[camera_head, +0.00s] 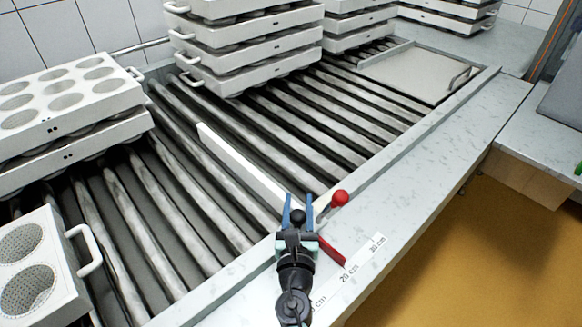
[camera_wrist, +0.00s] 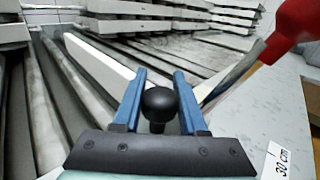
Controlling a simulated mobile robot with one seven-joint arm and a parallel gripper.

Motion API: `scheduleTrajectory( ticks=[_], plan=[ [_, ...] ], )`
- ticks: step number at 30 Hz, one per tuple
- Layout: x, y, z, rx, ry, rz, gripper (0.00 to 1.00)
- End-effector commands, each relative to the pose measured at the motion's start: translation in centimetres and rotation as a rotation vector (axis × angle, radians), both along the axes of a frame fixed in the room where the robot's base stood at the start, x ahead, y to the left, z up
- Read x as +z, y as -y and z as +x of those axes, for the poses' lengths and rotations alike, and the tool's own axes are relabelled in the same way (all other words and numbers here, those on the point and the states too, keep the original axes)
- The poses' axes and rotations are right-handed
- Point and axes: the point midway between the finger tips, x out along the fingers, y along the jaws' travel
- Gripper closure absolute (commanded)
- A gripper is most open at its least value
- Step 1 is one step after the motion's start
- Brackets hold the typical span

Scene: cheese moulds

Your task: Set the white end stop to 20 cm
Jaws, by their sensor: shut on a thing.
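The white end stop (camera_head: 243,168) is a long bar lying across the rollers; it also shows in the wrist view (camera_wrist: 98,65). My gripper (camera_head: 298,201) is shut on the black knob (camera_wrist: 158,103) at the bar's near end, with a blue finger on either side. A red pointer (camera_head: 331,251) reaches from there to the white scale strip (camera_head: 360,259). Its tip lies close to the 20 cm label, seemingly slightly to the 30 cm side; the exact reading is unclear. A lever with a red ball (camera_head: 340,197) stands tilted up to the right of my gripper.
Stacked white cheese moulds stand on the rollers at the left (camera_head: 70,105) and back (camera_head: 250,45). Another mould (camera_head: 35,265) is at the front left. The rollers right of the bar are clear up to a flat metal plate (camera_head: 410,72).

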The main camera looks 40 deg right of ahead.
Motion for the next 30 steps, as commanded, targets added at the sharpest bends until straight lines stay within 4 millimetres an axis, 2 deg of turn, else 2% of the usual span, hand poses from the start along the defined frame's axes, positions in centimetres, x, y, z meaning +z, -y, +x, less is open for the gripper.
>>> scheduleTrajectory(
  ticks=[10,11,13,23,30],
  plan=[
    [-0.1,0.2,-0.1,-0.004,-0.001,0.002,1.00],
    [-0.1,0.2,-0.1,-0.004,-0.001,0.002,0.57],
    [-0.1,0.2,-0.1,-0.004,-0.001,0.002,0.46],
    [0.0,0.0,-0.2,-0.001,-0.001,0.001,0.46],
    [0.0,-1.9,-2.1,0.002,-0.003,0.001,0.46]
  ],
)
